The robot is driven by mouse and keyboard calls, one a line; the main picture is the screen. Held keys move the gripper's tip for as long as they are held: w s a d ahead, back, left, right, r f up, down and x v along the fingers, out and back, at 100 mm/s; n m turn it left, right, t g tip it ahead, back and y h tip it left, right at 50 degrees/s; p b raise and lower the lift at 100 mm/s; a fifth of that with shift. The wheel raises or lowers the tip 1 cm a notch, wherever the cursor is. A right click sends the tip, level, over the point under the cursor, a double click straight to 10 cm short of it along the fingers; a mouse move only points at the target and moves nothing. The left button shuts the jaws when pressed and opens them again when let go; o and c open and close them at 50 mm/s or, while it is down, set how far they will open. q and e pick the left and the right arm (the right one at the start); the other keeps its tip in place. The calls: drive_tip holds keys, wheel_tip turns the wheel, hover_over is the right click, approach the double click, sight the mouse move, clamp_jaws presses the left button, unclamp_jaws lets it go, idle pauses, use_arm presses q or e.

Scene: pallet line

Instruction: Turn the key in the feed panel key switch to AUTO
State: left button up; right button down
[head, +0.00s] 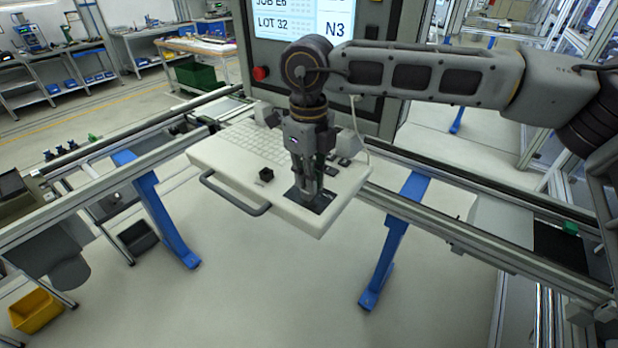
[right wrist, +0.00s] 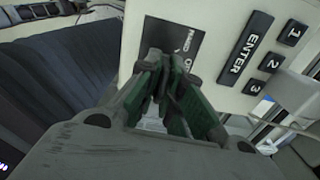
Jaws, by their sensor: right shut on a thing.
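The feed panel (head: 222,165) is a pale slab with a keyboard and a front handle bar. The key switch's dark label plate (head: 318,203) is near its front right corner. In the right wrist view the plate (right wrist: 183,36) shows partly cut-off lettering. My right gripper (head: 309,190) points down over this plate. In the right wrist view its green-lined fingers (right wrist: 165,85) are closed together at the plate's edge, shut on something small. The key itself is hidden between the fingers, so its angle cannot be read. My left gripper is not in view.
A black knob (head: 266,175) stands on the panel left of my gripper. The ENTER key (right wrist: 245,47) and number keys lie close to the plate. A screen (head: 300,20) with a red button (head: 260,73) rises behind. Rails (head: 440,225) run on both sides.

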drive_tip(key=shift+f+m+b, duration=0.1)
drive_tip(key=shift+m+b, duration=1.4)
drive_tip(key=shift+m, duration=0.3)
drive_tip(key=shift+m+b, duration=1.5)
drive_tip(key=shift+m, duration=0.5)
drive_tip(key=c, duration=2)
unclamp_jaws()
drive_tip(key=shift+c, duration=0.2)
drive_tip(key=o, duration=0.5)
drive_tip(key=shift+o, duration=0.4)
drive_tip(key=o, duration=0.5)
drive_tip(key=shift+c, duration=0.2)
drive_tip(key=shift+r+p, duration=1.65)
drive_tip(key=shift+r, duration=1.9)
